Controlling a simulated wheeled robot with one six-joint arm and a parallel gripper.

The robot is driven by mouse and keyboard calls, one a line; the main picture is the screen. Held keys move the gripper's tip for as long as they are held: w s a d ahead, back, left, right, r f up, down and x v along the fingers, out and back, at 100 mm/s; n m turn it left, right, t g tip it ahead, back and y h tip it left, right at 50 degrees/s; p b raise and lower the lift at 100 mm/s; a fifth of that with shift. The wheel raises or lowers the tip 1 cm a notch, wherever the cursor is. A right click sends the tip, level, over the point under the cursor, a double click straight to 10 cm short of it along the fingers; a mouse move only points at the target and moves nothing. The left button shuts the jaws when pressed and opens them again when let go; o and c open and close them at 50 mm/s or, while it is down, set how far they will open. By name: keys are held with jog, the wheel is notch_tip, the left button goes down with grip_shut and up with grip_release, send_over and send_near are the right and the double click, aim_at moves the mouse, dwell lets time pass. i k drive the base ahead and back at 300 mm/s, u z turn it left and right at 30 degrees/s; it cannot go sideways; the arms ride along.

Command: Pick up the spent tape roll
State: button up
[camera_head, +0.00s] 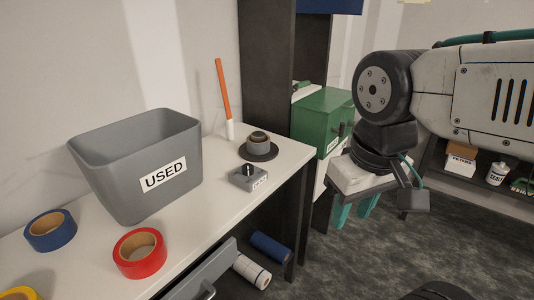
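Several tape rolls stand on the white bench. A red roll (139,253) and a blue roll (50,230) lie flat in front of and left of the grey bin. A yellow roll (19,294) is cut off at the lower left. I cannot tell from a label which roll is spent. My gripper (354,212) hangs right of the bench, beyond its edge, with teal fingers pointing down, apart and empty. Its white body partly hides the fingers.
A grey bin (118,190) marked USED stands on the bench (212,220). A green box (322,115) stands behind. A drawer (205,280) juts out below.

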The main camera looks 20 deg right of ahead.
aim_at(265, 148)
jog(key=u, duration=0.15)
jog(key=i, duration=0.5)
jog(key=z, duration=1.4)
